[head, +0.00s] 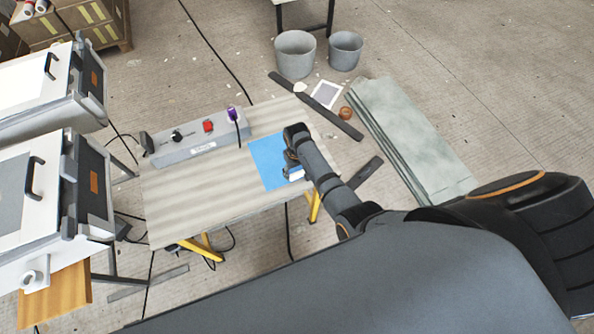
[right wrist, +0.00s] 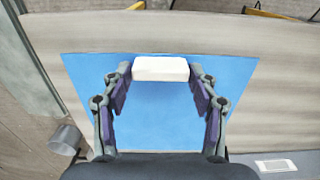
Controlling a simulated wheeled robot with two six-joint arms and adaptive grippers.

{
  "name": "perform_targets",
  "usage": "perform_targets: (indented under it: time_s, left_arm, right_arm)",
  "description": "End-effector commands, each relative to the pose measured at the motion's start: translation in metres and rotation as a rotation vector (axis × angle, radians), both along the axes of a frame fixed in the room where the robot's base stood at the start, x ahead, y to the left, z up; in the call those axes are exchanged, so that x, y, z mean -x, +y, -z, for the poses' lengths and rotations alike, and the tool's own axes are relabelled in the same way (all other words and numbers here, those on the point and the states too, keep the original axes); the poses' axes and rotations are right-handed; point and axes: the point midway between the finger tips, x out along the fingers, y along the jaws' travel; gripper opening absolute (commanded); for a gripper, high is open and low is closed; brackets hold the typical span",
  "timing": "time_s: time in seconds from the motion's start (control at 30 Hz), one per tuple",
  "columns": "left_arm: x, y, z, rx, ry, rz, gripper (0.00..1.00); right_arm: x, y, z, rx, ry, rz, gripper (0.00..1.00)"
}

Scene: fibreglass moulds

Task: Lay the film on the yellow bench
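The film (head: 268,160) is a blue square sheet with a white block on it. It looks flat at the front right part of the bench (head: 200,200), which has a pale wood top and yellow legs. My right gripper (head: 293,166) is over the sheet. In the right wrist view, the fingers of my right gripper (right wrist: 161,72) close on the two sides of the white block, with the blue film (right wrist: 160,115) spread around it. Whether the sheet's underside fully touches the top is hidden. My left gripper is not in view.
A grey control box (head: 190,147) with a red switch and a purple-topped item stands along the bench's back edge. White machines (head: 40,195) stand at left. Two grey buckets (head: 295,54) and greenish sheets (head: 410,140) are on the floor beyond. The bench's left half is clear.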

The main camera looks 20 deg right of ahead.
Motion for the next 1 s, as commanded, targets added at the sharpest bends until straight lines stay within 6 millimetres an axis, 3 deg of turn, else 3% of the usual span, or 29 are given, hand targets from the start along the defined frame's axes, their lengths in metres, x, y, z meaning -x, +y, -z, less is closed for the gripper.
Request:
perform_targets:
  time_s: [0.1,0.47,0.57,0.8,1.0]
  left_arm:
    - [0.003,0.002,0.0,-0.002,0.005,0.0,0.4]
    - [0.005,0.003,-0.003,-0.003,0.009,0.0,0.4]
    - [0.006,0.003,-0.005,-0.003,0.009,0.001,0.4]
    - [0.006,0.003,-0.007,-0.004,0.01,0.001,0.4]
    - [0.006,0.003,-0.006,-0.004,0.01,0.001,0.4]
  right_arm:
    - [0.0,0.0,-0.001,0.0,-0.001,0.0,0.78]
    - [-0.001,0.0,-0.007,0.0,-0.003,0.0,0.78]
    - [-0.001,0.0,-0.021,0.0,-0.005,0.0,0.78]
    - [-0.001,0.0,-0.08,0.0,-0.005,0.0,0.78]
    - [-0.001,0.0,-0.114,0.0,-0.003,0.0,0.78]
